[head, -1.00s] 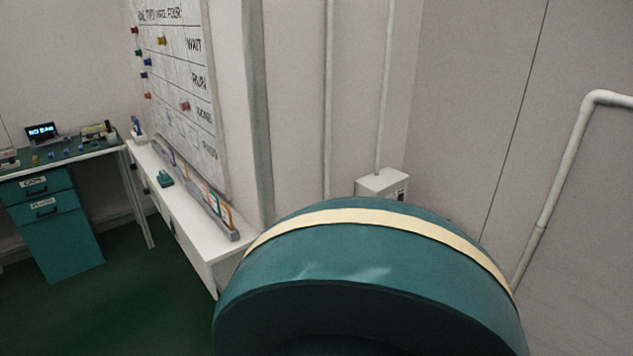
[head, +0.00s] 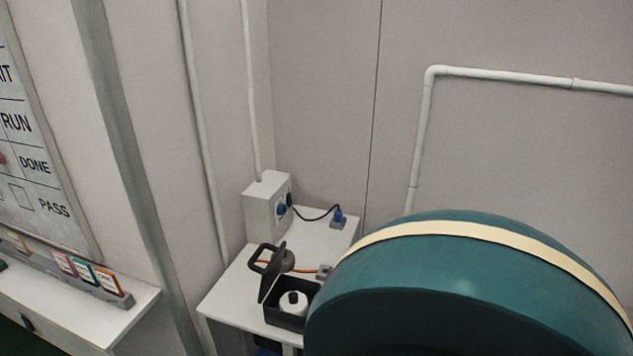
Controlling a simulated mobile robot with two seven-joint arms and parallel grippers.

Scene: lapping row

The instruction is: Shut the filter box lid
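The filter box (head: 285,318) is a small dark box near the front of a white table, with a white round filter (head: 293,303) inside. Its dark lid (head: 271,273) stands open, tilted up at the box's back left, with a loop handle (head: 262,254) at the top. A grey round part shows beside the lid. The box's right end meets the edge of a large teal form close to the camera. Neither of my grippers is in view.
The white table (head: 233,293) also carries a grey switch box (head: 267,205) with a blue plug, a black cable and an orange cable. A white shelf (head: 60,318) with colored cards stands at left. The teal curved form blocks the lower right.

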